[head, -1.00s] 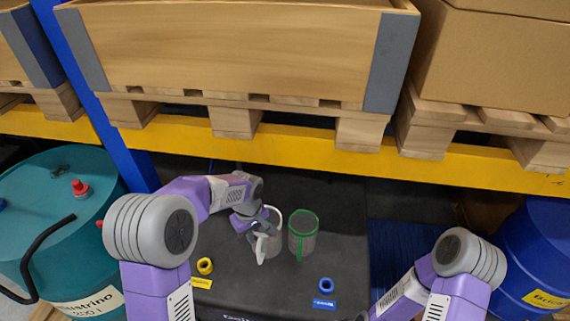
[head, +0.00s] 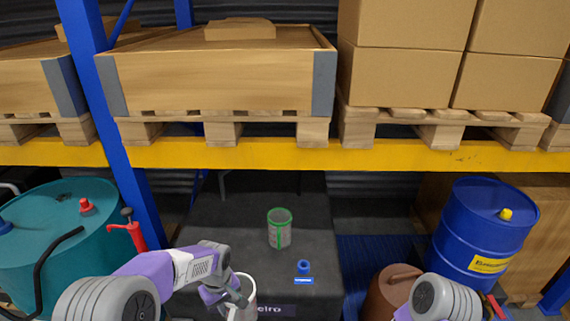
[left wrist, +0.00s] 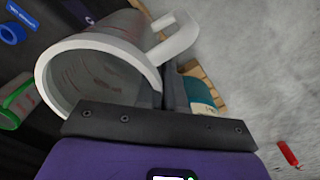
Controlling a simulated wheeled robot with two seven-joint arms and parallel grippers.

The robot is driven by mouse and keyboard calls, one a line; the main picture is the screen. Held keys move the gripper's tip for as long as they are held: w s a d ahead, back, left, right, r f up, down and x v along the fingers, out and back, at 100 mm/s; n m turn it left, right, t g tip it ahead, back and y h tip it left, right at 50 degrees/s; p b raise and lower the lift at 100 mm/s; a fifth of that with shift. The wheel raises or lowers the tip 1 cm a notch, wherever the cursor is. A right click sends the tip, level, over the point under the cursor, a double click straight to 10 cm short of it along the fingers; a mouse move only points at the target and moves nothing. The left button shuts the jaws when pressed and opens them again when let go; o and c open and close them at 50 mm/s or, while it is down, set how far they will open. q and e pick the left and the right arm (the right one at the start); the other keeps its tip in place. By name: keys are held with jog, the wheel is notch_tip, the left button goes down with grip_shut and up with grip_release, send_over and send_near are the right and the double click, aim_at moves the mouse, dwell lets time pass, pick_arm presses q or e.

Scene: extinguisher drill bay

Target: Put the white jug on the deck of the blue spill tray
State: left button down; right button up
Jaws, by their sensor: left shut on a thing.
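The white jug (head: 249,292), a clear measuring jug with a white rim and handle, is held at the front of the dark table (head: 205,222). My left gripper (head: 236,302) is shut on it at its handle side. In the left wrist view the jug (left wrist: 95,68) is large in front of the gripper (left wrist: 172,92), tilted in the picture. The blue spill tray (head: 365,262), with a ribbed deck, lies low to the right of the table. Only part of it shows, and its visible deck is bare. My right gripper is out of view.
A green-rimmed jug (head: 279,229) stands on the table, behind a blue ring (head: 304,267). A teal drum (head: 60,235) is at left. A yellow shelf beam (head: 260,155) spans above.

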pick_arm(q)
jog(key=f+m+b, duration=0.1)
jog(key=f, duration=0.1)
jog(key=f+m+b, duration=0.1)
jog(key=f, duration=0.1)
jog(key=f+m+b, duration=0.1)
jog(key=f, duration=0.2)
jog(key=shift+w+a, duration=0.25)
jog(key=shift+w, duration=0.05)
jog(key=s+f+m+b, duration=0.4)
jog(key=f+m, duration=0.1)
jog(key=f, duration=0.1)
jog(key=shift+s+a, duration=0.15)
jog(key=shift+s, duration=0.15)
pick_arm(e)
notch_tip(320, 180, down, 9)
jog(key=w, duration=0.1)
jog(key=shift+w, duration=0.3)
pick_arm(q)
jog(key=shift+b, duration=0.3)
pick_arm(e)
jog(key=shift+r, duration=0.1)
